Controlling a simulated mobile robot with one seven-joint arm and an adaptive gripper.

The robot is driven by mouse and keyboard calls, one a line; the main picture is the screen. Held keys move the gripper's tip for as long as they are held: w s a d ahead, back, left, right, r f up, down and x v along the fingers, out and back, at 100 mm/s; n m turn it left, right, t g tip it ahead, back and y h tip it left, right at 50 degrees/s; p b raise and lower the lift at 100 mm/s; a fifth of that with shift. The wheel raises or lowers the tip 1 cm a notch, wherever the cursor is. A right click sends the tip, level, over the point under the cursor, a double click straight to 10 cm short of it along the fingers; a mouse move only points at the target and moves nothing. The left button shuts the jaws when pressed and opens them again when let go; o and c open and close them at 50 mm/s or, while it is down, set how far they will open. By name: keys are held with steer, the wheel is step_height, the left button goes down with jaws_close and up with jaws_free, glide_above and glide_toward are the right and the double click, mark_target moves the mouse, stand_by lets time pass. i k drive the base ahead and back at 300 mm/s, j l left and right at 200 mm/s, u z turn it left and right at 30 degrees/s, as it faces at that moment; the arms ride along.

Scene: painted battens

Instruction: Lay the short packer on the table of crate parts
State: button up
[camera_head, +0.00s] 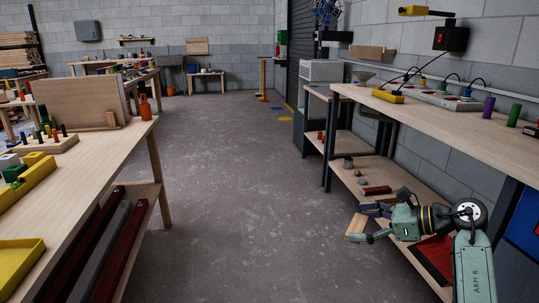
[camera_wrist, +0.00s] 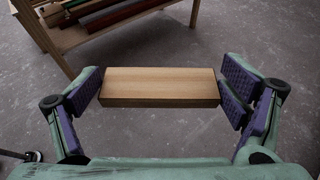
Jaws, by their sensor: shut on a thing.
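My gripper (camera_head: 362,223) is low at the right, in front of the right bench, and is shut on a short plain wooden block (camera_head: 355,227), which looks like the short packer. In the wrist view the block (camera_wrist: 160,82) lies level across between the two purple-padded fingers, with open floor beneath it. No table is clearly marked as the one of crate parts. The left table (camera_head: 85,170) bears a yellow tray (camera_head: 20,255), a peg board (camera_head: 45,145) and an upright wooden panel (camera_head: 80,100).
Long dark red and grey battens (camera_head: 105,235) lie on the left table's lower shelf. The right bench (camera_head: 480,122) has a lower shelf with a dark red piece (camera_head: 377,190) and small round items. Clear grey floor (camera_head: 235,190) runs between them. More tables stand at the back.

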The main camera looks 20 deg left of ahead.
mark_target(30, 213)
steer(key=i+l+u, duration=0.1)
steer(key=u, duration=0.3)
steer(key=l+u, duration=0.15)
steer(key=u, duration=0.25)
steer(key=i+l+u, duration=0.1)
steer(key=u, duration=0.3)
steer(key=l, duration=0.1)
